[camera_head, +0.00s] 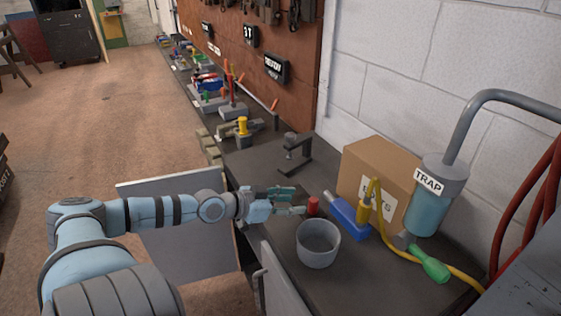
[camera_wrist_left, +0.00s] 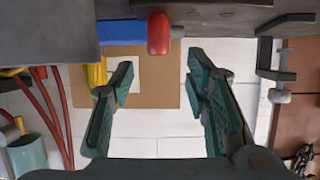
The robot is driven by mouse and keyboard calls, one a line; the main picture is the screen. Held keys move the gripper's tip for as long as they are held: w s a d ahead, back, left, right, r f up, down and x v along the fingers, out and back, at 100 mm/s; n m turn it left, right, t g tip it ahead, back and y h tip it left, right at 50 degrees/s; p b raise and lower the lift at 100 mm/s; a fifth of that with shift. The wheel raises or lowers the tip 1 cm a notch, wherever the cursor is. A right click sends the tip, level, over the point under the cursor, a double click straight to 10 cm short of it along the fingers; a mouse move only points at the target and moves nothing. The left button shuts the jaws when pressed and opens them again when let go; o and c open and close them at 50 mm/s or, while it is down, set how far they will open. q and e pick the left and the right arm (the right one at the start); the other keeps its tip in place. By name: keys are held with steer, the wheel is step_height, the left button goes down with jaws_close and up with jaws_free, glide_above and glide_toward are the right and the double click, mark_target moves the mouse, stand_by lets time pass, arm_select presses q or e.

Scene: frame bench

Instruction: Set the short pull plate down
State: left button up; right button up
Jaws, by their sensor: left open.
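I cannot pick out a short pull plate for certain in either view. A dark bracket-like piece (camera_head: 292,157) stands on the bench, beyond my left gripper in the head view. What looks like the same piece shows at the right of the left wrist view (camera_wrist_left: 268,58). My left gripper (camera_head: 298,200) reaches over the bench from the left, with its fingers apart and nothing between them. In the left wrist view its green finger pads (camera_wrist_left: 160,78) are also wide apart and empty. A red cylinder (camera_head: 313,206) stands just beyond the fingertips. My right gripper is not in view.
A grey cup (camera_head: 318,257) stands close to the gripper. Right of it are a blue block (camera_head: 345,215), a cardboard box (camera_head: 372,165), a trap canister (camera_head: 430,210) and a yellow hose with a green end (camera_head: 432,264). Clear bench top (camera_head: 262,160) lies beyond the gripper.

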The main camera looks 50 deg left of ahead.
arm_select(q)
steer(key=p+v, duration=0.2)
steer(key=v, duration=0.2)
steer(key=shift+d+p, duration=0.1)
steer(key=shift+p, duration=0.3)
